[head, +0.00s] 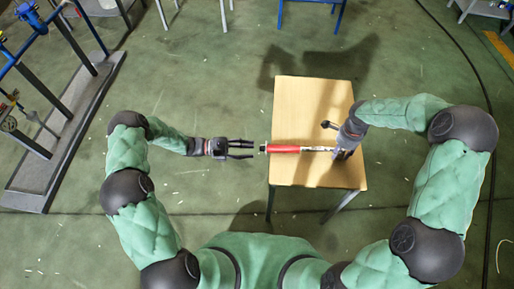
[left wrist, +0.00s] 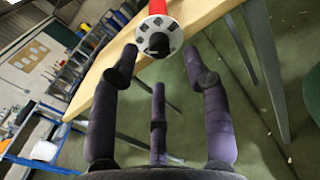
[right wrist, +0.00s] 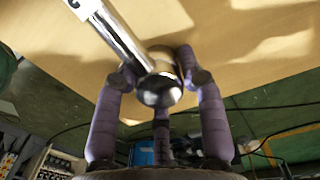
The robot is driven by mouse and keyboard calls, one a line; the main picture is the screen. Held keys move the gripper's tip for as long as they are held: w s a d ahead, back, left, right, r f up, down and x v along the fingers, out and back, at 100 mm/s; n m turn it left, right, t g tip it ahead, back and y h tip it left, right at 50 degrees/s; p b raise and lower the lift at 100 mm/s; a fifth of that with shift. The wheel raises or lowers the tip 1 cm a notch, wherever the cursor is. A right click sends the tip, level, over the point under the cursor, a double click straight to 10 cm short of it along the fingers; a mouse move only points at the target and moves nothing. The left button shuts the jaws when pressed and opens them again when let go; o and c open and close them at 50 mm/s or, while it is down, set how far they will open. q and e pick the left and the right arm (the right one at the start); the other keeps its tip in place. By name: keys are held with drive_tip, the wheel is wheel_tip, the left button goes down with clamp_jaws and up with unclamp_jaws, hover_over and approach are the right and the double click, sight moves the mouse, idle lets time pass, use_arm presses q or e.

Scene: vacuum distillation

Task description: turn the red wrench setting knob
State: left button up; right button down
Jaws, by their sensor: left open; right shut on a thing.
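The red torque wrench (head: 284,149) is held level over the wooden table, its red handle pointing left and its metal shaft to the right. My right gripper (head: 341,152) is shut on the wrench's metal head (right wrist: 160,90). The setting knob (head: 263,149) is the dark end of the red handle, near the table's left edge. In the left wrist view the knob (left wrist: 158,42) shows as a black centre in a grey marked disc. My left gripper (head: 252,149) is open and empty just left of the knob, its fingers pointing at it with a small gap.
The wooden table (head: 310,95) has bare top around the wrench. A grey frame stand (head: 75,130) with blue rails stands at the far left. Open green floor (head: 200,80) lies between the stand and the table. A dark cable (head: 470,60) runs along the right.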

sight(263, 148)
use_arm(q)
drive_tip(key=shift+w+d, duration=0.1)
drive_tip(key=shift+d, duration=1.85)
drive_tip(key=shift+c, duration=0.2)
clamp_jaws()
